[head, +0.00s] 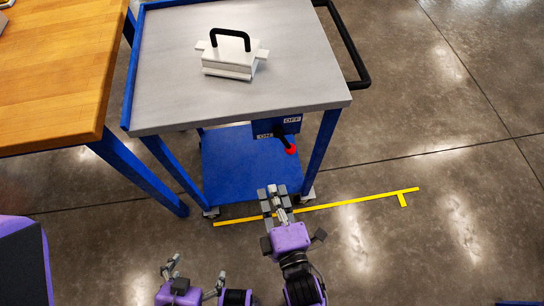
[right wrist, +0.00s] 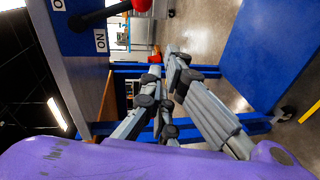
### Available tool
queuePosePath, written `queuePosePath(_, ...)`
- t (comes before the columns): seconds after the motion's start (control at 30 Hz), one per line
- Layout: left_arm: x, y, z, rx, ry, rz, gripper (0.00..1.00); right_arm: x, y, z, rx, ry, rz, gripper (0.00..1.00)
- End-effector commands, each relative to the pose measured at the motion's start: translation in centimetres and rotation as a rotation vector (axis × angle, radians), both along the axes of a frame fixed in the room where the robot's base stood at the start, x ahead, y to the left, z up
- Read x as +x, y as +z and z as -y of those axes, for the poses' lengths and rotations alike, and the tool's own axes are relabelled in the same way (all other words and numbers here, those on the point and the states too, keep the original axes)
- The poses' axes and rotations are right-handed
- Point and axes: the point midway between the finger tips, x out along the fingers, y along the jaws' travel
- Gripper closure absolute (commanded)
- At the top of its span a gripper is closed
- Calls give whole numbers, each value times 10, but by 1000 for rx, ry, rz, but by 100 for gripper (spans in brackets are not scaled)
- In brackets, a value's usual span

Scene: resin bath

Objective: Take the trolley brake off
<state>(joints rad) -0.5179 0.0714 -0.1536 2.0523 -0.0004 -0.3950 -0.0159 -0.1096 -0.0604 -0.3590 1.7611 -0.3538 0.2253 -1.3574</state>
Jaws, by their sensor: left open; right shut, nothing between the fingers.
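The trolley has a grey top (head: 170,105) on a blue frame. A blue brake box (head: 275,128) hangs under its front edge, with an ON label on the left and an OFF label on the right. The brake lever's red knob (head: 290,150) sticks out below the OFF label; in the right wrist view the black lever and knob (right wrist: 141,5) are at the top. My right gripper (head: 272,190) is shut and empty, apart from the knob and below it in the head view; its fingertips (right wrist: 174,58) show in the wrist view. My left gripper (head: 196,276) is open and empty at the bottom.
A white block with a black handle (head: 235,58) sits on the trolley top. A wooden table (head: 50,70) stands close at the left. A blue lower shelf (head: 235,170) lies under the box.

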Motion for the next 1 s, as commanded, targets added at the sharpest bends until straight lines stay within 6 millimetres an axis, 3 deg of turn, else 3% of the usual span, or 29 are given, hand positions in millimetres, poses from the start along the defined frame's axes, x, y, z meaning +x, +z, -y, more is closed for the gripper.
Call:
queuePosePath(0.13,2,5,-1,4,-2,5,11,-3,15,-11,-225,64,167,100)
queuePosePath(0.33,2,8,-1,6,-3,6,11,-4,25,-13,-384,89,276,100)
queuePosePath(0.77,-5,3,-1,6,-3,-8,11,-3,25,-13,-410,90,286,100)
queuePosePath(1.0,-4,5,-1,6,-3,-5,11,23,26,-24,-407,90,288,100)
